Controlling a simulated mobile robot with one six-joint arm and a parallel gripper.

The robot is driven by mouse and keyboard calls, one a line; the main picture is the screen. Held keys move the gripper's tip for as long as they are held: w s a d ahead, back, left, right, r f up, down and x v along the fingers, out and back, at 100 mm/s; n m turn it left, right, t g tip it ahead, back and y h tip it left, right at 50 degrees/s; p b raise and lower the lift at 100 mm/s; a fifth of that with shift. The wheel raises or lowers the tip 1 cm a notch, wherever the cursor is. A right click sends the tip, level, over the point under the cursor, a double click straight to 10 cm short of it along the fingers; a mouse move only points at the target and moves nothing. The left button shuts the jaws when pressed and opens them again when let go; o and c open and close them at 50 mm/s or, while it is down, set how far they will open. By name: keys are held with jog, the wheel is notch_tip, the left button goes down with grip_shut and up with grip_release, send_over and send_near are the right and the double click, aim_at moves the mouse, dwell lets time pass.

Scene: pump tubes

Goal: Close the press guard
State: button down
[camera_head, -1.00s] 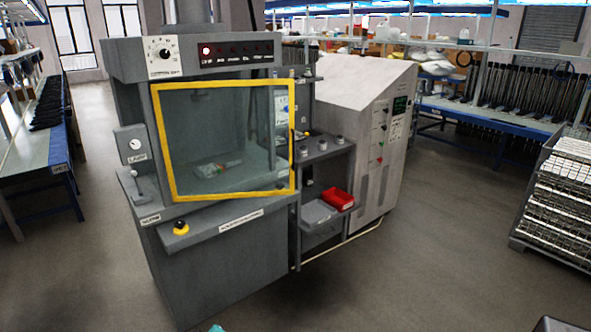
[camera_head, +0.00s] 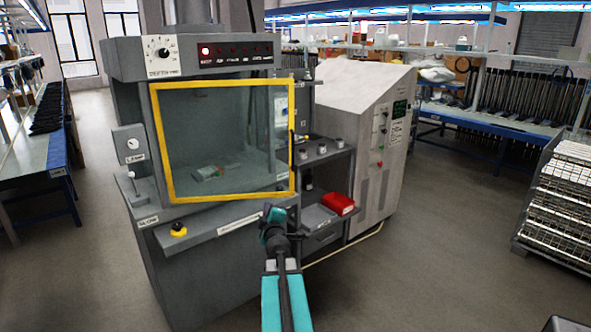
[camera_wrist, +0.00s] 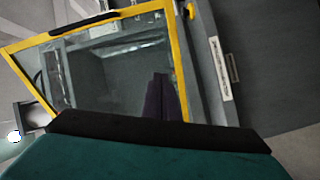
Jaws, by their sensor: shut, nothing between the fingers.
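The press guard (camera_head: 228,138) is a clear panel in a yellow frame on the front of the grey press (camera_head: 125,60). Its lower edge is not parallel to the table's front edge, and its right side seems to stand out from the press, so it looks ajar. A dark handle (camera_head: 291,147) is on its right edge; the wrist view shows the handle (camera_wrist: 84,23) on the yellow frame. My gripper (camera_head: 273,214) is shut and empty, below the guard's lower right corner and apparently in front of it. The wrist view shows the dark fingers (camera_wrist: 160,97) before the panel.
A yellow-based button (camera_head: 178,230) is on the press's front ledge. A red bin (camera_head: 338,203) sits on a side shelf by the grey cabinet (camera_head: 360,140).

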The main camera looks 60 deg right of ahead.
jog(key=s+d+r+n+t, duration=0.1)
jog(key=s+d+r+n, duration=0.1)
jog(key=s+d+r, duration=0.1)
jog(key=s+d+r+n+t+y+b, duration=0.1)
jog(key=s+d+r+n, duration=0.2)
jog(key=s+r, duration=0.3)
notch_tip(320, 180, up, 2)
jog(key=shift+n, duration=0.3)
jog(key=shift+d, duration=0.1)
jog(key=s+d+x, duration=0.1)
jog(key=d+x, duration=0.1)
jog(key=x, duration=1)
jog(key=shift+d, duration=0.35)
jog(key=shift+f, duration=0.1)
